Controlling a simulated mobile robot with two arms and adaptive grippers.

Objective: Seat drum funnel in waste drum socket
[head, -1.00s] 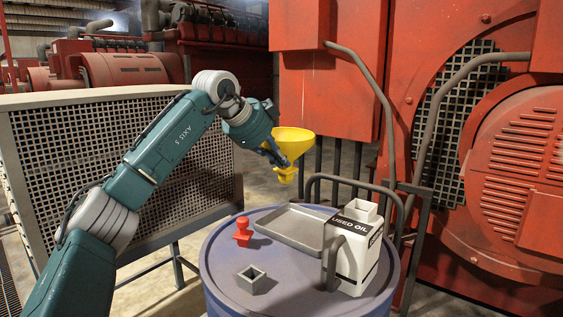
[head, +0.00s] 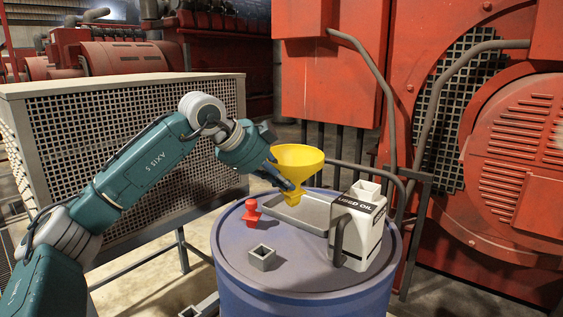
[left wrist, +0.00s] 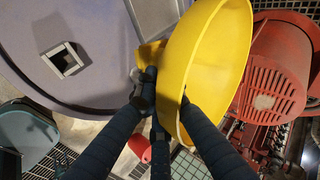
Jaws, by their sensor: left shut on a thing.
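My left gripper (head: 280,178) is shut on the yellow drum funnel (head: 298,160) and holds it above the far left part of the drum top, wide mouth up. The funnel also fills the middle of the left wrist view (left wrist: 208,70), with the gripper fingers (left wrist: 146,88) at its narrow part. The waste drum socket (head: 262,257), a small grey square collar, stands empty on the blue drum (head: 300,280), nearer than the funnel and to its left. It also shows in the left wrist view (left wrist: 63,60). The right gripper is not in view.
A red plug-like piece (head: 251,212) stands on the drum behind the socket. A grey tray (head: 318,212) and a white used-oil container (head: 357,228) stand to the right. A mesh-sided box (head: 120,90) is behind my left arm.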

